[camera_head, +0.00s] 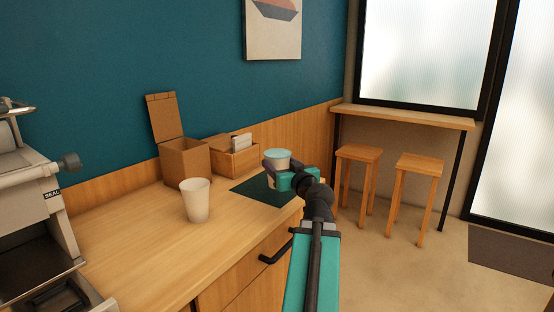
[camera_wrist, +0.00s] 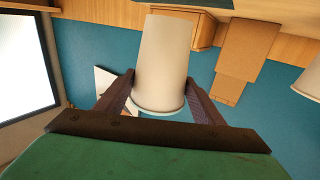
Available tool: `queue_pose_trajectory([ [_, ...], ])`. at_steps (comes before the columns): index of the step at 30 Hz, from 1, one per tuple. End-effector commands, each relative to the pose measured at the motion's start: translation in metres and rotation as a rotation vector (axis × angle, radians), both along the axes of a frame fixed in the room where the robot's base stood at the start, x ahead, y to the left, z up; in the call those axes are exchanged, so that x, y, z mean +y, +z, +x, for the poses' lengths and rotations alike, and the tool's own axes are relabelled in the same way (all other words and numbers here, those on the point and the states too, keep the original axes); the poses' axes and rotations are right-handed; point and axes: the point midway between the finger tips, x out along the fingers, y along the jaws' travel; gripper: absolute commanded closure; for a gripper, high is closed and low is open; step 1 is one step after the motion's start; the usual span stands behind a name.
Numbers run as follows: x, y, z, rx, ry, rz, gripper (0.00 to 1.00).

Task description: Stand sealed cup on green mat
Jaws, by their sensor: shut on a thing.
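The sealed cup (camera_head: 277,154) is pale with a light blue lid and is upright at the far right end of the counter. My gripper (camera_head: 283,178) is shut around its side. In the wrist view, which looks upside down, the cup (camera_wrist: 160,60) fills the space between both fingers, its lid end towards the bottom of the picture. The dark green mat (camera_head: 248,190) lies flat on the counter below and beside the cup. My gripper hides the cup's base in the head view, so I cannot tell whether it touches the mat.
A second white cup (camera_head: 195,201) stands on the counter left of the mat. An open cardboard box (camera_head: 184,160) and a wooden holder (camera_head: 236,159) stand behind. The sealing machine (camera_head: 30,200) is at far left. Two stools (camera_head: 358,153) are beyond the counter.

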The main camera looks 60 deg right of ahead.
Motion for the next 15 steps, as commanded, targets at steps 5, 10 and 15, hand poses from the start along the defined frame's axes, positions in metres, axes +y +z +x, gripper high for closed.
queue_pose_trajectory([
  [5, -0.0037, 0.0038, 0.0029, -0.002, -0.002, 0.003, 0.76],
  [10, -0.0066, 0.0027, 0.0052, -0.001, -0.003, 0.003, 0.76],
  [15, -0.0108, 0.0024, 0.0084, -0.001, -0.003, 0.003, 0.76],
])
